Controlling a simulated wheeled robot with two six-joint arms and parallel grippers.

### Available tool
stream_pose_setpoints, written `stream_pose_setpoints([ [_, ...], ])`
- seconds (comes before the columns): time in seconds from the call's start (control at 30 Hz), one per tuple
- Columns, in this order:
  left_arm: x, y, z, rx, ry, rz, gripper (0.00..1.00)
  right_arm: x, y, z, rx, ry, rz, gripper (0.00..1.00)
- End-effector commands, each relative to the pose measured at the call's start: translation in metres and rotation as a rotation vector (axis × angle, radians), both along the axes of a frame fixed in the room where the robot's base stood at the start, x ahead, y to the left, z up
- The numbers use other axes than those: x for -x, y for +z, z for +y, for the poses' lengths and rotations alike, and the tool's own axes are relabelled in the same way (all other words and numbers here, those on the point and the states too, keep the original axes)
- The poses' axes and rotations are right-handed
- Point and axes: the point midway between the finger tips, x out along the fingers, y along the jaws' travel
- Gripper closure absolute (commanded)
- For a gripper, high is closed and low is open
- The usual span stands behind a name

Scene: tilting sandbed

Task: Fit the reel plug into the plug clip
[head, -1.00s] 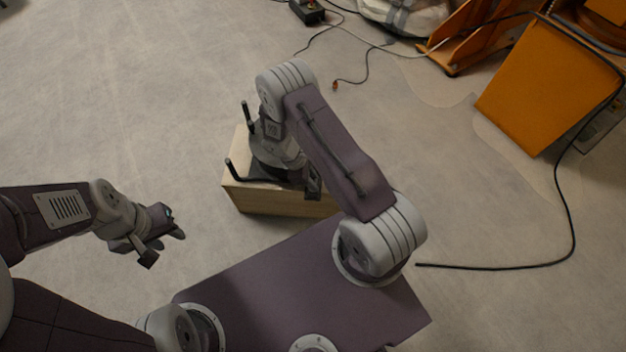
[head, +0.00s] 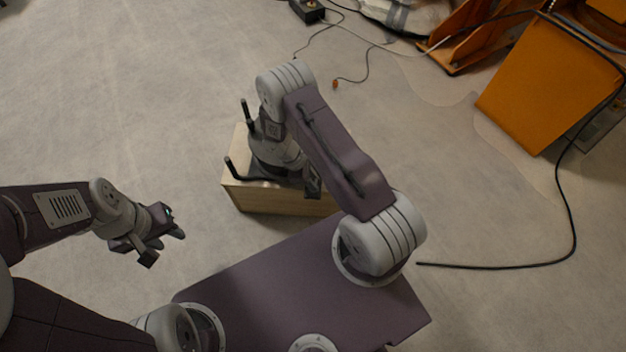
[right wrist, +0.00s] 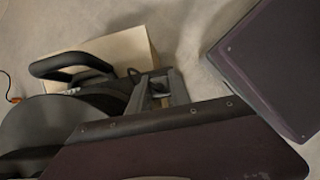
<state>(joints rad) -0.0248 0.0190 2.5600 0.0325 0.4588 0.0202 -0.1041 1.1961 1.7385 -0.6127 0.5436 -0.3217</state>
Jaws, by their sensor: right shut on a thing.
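My right gripper (head: 312,185) is low over the pale wooden box (head: 290,205), mostly hidden under its own arm in the head view. It is shut on a small dark thing, likely the reel plug, which is largely hidden by the hand. My left gripper (head: 163,247) is open and empty, off to the left.
Black bars (head: 247,115) stick up at the box's left side. An orange panel (head: 550,85) stands at the right, with a black cable (head: 574,225) lying on the floor below it. Thin cords and a black box (head: 307,10) lie at the back. The floor at left is clear.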

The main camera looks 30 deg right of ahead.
Motion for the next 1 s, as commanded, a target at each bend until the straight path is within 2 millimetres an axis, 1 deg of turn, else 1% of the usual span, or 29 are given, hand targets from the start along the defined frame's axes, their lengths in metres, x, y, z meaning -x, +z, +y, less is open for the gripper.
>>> stream_pose_setpoints([
  [0.47, 0.0, -0.002, 0.0, 0.0, 0.0, 0.0, 0.64, 0.0, -0.003, 0.0, 0.0, 0.0, 0.0, 1.0],
  [0.9, 0.0, -0.01, 0.0, 0.0, 0.0, 0.0, 0.64, 0.0, -0.014, 0.0, 0.0, 0.0, 0.0, 1.0],
  [0.93, 0.0, -0.009, 0.0, 0.0, 0.0, 0.0, 0.64, 0.0, -0.013, 0.0, 0.0, 0.0, -0.001, 0.7],
  [0.97, 0.0, -0.009, 0.0, 0.0, 0.0, 0.0, 0.64, 0.0, -0.013, 0.0, 0.0, 0.0, -0.001, 0.62],
  [1.0, 0.0, -0.009, 0.0, 0.0, 0.0, 0.0, 0.64, 0.0, -0.013, 0.0, 0.0, 0.0, 0.0, 0.51],
])
